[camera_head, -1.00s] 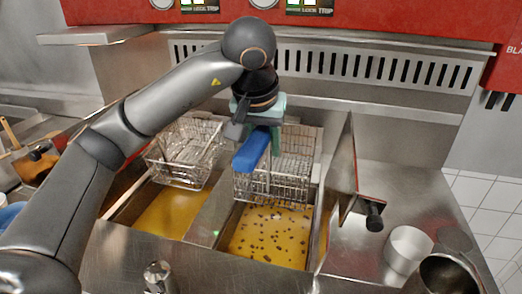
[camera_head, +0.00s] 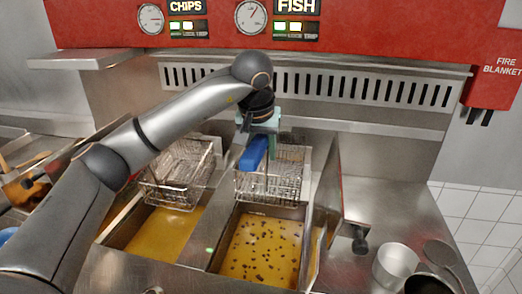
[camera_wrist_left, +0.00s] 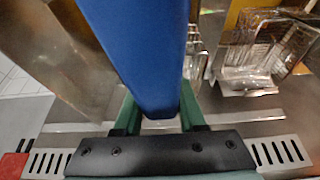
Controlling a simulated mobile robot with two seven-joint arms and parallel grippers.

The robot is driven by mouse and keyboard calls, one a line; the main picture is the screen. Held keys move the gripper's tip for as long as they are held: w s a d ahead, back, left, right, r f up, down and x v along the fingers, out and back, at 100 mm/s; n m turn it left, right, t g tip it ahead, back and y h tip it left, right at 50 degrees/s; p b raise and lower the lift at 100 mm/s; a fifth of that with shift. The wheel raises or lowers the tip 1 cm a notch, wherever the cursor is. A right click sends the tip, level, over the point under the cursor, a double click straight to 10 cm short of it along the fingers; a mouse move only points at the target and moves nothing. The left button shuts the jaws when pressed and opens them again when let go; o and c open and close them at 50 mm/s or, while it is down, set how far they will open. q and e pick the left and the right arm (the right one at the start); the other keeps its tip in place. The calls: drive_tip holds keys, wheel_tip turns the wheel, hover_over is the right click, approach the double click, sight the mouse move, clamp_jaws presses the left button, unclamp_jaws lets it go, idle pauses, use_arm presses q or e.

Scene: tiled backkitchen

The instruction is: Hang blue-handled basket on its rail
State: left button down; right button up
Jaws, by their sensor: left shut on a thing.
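The blue-handled wire basket (camera_head: 268,182) is above the back of the right fryer well in the head view. Its blue handle (camera_head: 253,153) points up and toward the front. My left gripper (camera_head: 261,138) is shut on the handle from above. In the left wrist view the blue handle (camera_wrist_left: 145,50) runs between the green fingers of the left gripper (camera_wrist_left: 160,112). The basket's back edge is partly behind the gripper, and I cannot tell whether it touches the rail. My right gripper is not in view.
A second wire basket (camera_head: 180,172) hangs over the left well. Oil (camera_head: 262,250) with dark bits fills the right well. A metal divider panel (camera_head: 328,190) stands right of it. A metal cup (camera_head: 396,265) stands on the right counter. The slotted back panel (camera_head: 330,88) is behind.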

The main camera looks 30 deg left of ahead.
use_arm(q)
drive_tip(key=shift+f, duration=0.1)
idle(0.4)
drive_tip(key=shift+f+b, duration=0.3)
drive_tip(key=shift+f, duration=0.35)
drive_tip(key=shift+f+b, duration=0.8)
drive_tip(key=shift+f, duration=0.8)
drive_tip(key=shift+f+b, duration=0.35)
drive_tip(key=shift+f, duration=0.35)
drive_tip(key=shift+c, duration=2)
unclamp_jaws()
